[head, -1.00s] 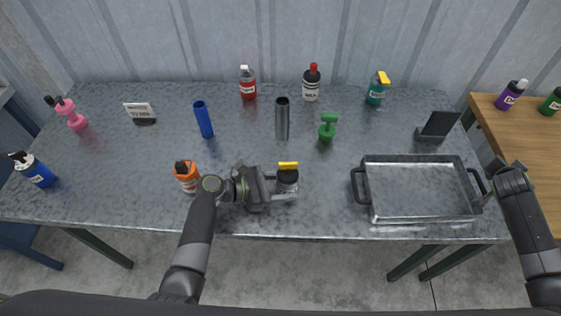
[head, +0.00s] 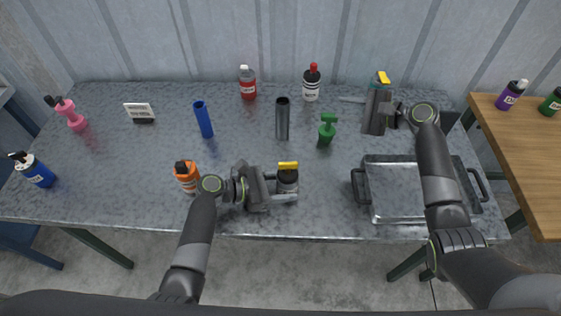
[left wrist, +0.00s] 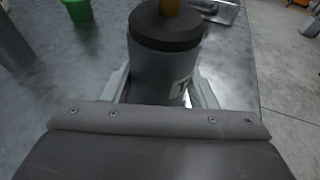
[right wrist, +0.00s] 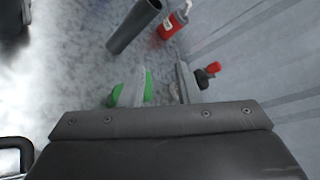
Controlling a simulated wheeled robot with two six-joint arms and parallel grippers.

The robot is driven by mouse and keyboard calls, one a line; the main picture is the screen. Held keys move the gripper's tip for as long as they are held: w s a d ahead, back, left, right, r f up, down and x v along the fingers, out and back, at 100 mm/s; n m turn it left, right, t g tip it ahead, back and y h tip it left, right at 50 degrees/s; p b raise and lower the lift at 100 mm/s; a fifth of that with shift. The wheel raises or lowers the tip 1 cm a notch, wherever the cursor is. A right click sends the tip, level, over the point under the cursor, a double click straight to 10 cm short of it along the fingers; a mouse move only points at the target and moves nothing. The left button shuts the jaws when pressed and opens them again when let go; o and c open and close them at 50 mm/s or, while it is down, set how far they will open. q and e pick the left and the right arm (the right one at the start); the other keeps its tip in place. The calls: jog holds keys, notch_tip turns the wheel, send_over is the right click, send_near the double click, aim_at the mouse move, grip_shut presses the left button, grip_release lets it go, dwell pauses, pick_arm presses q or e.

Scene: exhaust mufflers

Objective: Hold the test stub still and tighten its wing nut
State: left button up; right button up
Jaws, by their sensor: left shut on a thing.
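The test stub (head: 288,185) is a short grey cylinder with a black top and a yellow wing nut (head: 288,165). It stands upright near the table's front edge. My left gripper (head: 284,190) is shut around its body from the left. In the left wrist view, the stub (left wrist: 155,75) sits between the fingers with part of a white label showing; the wing nut (left wrist: 170,8) is cut off at the top. My right gripper (head: 352,110) is over the back right of the table, away from the stub. In the right wrist view its fingers (right wrist: 160,75) are apart and empty.
A green object (head: 327,130) and a dark grey tube (head: 282,120) stand between my grippers. An orange bottle (head: 186,177) is close beside my left gripper. A metal tray (head: 385,216) lies under my right arm. A teal bottle (head: 383,78) is partly hidden behind my right gripper.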

jog(key=s+a+r+g+y, duration=0.2)
jog(key=a+r+y, duration=0.25)
jog(key=a, duration=0.35)
jog(key=m+g+y, duration=0.1)
jog(key=m+g, duration=0.2)
jog(key=g, duration=0.4)
send_near(280, 163)
jog(key=a, duration=0.6)
jog(key=s+a, duration=0.1)
jog(key=a, duration=0.3)
jog(key=shift+f, duration=0.15)
grip_shut()
